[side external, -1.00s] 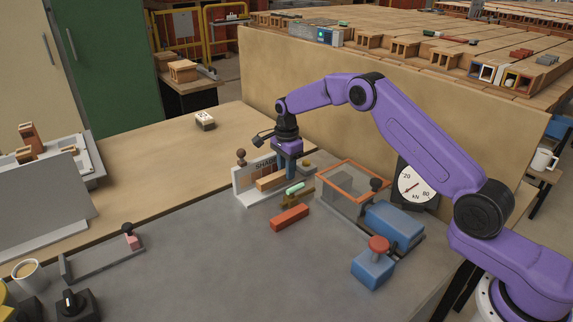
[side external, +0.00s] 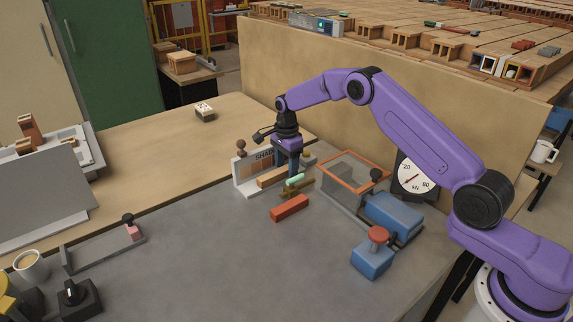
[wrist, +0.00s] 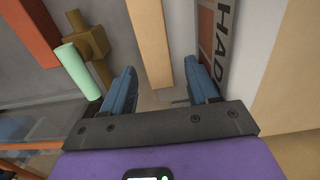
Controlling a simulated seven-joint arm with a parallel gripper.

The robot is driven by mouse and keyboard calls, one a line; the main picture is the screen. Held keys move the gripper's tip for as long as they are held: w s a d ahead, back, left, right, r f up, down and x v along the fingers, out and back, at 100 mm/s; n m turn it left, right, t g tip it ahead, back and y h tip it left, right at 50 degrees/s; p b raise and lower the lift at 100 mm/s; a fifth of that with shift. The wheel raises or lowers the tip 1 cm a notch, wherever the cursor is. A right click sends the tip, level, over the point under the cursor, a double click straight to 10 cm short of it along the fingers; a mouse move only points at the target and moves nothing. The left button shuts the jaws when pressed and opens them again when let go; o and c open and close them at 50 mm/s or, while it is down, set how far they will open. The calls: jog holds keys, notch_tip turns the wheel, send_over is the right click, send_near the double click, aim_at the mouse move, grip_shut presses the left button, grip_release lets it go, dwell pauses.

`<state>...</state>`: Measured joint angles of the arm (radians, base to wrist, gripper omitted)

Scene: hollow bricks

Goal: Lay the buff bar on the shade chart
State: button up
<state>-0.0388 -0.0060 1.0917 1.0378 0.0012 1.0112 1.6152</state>
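The buff bar (side external: 272,177) lies lengthwise in front of the upright panel of the shade chart (side external: 243,172), low by its pale foot. I cannot tell exactly what it rests on. In the wrist view the bar (wrist: 149,35) runs between the fingers, with a gap on each side, and its near end shows. The chart's lettered face (wrist: 219,45) stands close along the right finger. My gripper (side external: 292,168) points down at the bar's right end; in the wrist view it (wrist: 160,92) is open, its fingers apart from the bar.
A mint cylinder on a brass-coloured piece (side external: 295,180) stands just right of the bar, near my left finger in the wrist view. A red bar (side external: 289,207) lies in front. An orange-rimmed clear box (side external: 352,175) stands to the right.

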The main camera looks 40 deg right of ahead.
notch_tip(320, 180, up, 17)
jog(key=shift+r, duration=0.2)
dwell(0.6)
dwell(0.3)
